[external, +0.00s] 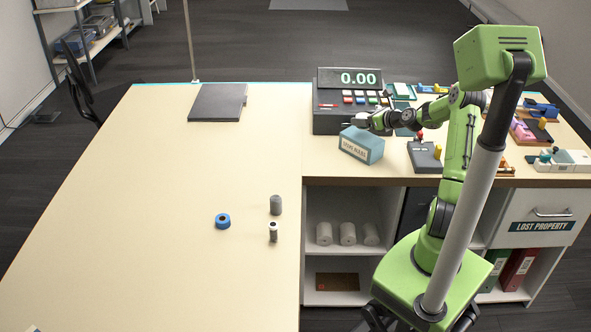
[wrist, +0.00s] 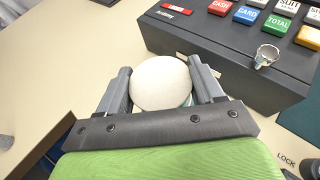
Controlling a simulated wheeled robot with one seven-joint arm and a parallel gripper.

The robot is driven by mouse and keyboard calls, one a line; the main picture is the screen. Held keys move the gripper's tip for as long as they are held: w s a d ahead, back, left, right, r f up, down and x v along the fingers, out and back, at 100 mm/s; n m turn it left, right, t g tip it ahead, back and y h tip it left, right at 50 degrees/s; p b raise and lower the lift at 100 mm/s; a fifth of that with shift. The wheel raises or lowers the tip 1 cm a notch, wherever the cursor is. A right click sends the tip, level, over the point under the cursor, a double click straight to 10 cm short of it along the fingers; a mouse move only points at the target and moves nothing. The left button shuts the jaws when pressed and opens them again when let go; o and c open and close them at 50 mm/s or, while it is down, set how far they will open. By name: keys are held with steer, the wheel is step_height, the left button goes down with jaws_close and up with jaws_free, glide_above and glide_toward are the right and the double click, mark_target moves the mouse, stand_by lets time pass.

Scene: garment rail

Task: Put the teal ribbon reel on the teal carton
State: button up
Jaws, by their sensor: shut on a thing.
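My gripper (wrist: 160,85) is shut on a round, off-white thing (wrist: 160,80) with a sliver of teal at its lower edge, which looks like the teal ribbon reel seen from its pale side. In the external view my gripper (external: 358,119) is in front of the cash register, above the teal carton; the reel is too small to make out there. The teal carton (external: 363,146) is a blue-teal box with a pale lettered label, standing at an angle near the counter's front edge.
The dark cash register (external: 338,122) stands close behind my gripper. A dark folder (external: 217,102) lies at the back. Several items crowd the right.

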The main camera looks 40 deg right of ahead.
mark_target(362, 136)
steer(key=shift+f+b, duration=0.4)
steer(key=shift+f, duration=1.8)
steer(key=shift+f, duration=0.1)
steer(key=o, duration=1)
steer(key=shift+o, duration=0.2)
